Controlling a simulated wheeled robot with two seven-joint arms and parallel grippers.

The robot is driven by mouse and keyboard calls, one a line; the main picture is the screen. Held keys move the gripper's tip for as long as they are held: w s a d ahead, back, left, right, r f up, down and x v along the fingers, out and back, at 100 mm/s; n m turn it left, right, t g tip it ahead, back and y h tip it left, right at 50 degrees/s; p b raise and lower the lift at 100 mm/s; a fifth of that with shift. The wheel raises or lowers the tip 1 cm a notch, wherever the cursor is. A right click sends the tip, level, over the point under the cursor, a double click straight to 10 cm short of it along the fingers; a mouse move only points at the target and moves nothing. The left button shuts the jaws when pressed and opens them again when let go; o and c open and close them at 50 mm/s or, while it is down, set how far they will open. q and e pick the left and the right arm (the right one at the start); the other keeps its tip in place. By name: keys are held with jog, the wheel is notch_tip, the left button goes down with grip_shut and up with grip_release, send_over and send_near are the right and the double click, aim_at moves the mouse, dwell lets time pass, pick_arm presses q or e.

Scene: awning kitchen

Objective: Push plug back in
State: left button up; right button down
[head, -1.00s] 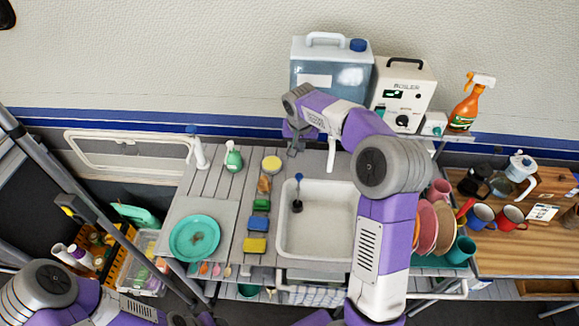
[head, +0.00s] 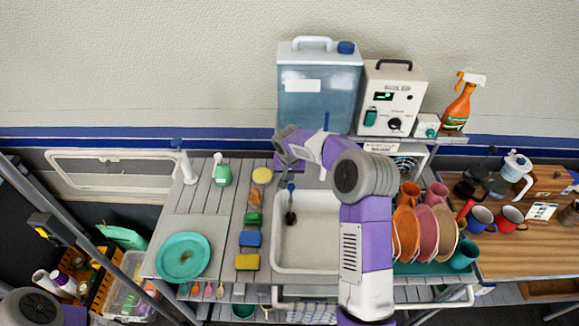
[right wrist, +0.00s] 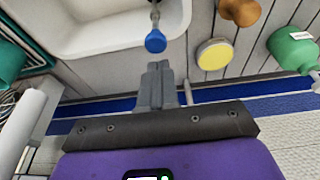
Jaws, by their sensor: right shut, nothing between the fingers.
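No plug can be made out for certain in either view. A dark-headed tool with a blue knob (head: 290,205) stands in the white sink (head: 318,232); its blue end shows in the right wrist view (right wrist: 155,41). My right gripper (head: 289,168) is behind the sink's back left corner, partly hidden by its own wrist. In the right wrist view its fingers (right wrist: 155,68) are together and empty, pointing toward the blue knob with a small gap in the picture. My left gripper is out of view; only part of the left arm shows at bottom left.
A water tank (head: 317,95) and a white boiler (head: 405,92) stand on a shelf behind the sink, with a small white box (head: 427,126) and an orange spray bottle (head: 460,102). Sponges (head: 247,262) line the sink's left. Plates (head: 425,230) stand at its right.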

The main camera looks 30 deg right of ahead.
aim_at(290, 188)
jog(key=shift+f, duration=1.5)
jog(key=shift+s, duration=0.1)
notch_tip(290, 188, down, 4)
jog(key=b, duration=0.3)
jog(key=shift+s+a+r, duration=0.1)
jog(key=shift+s, duration=0.05)
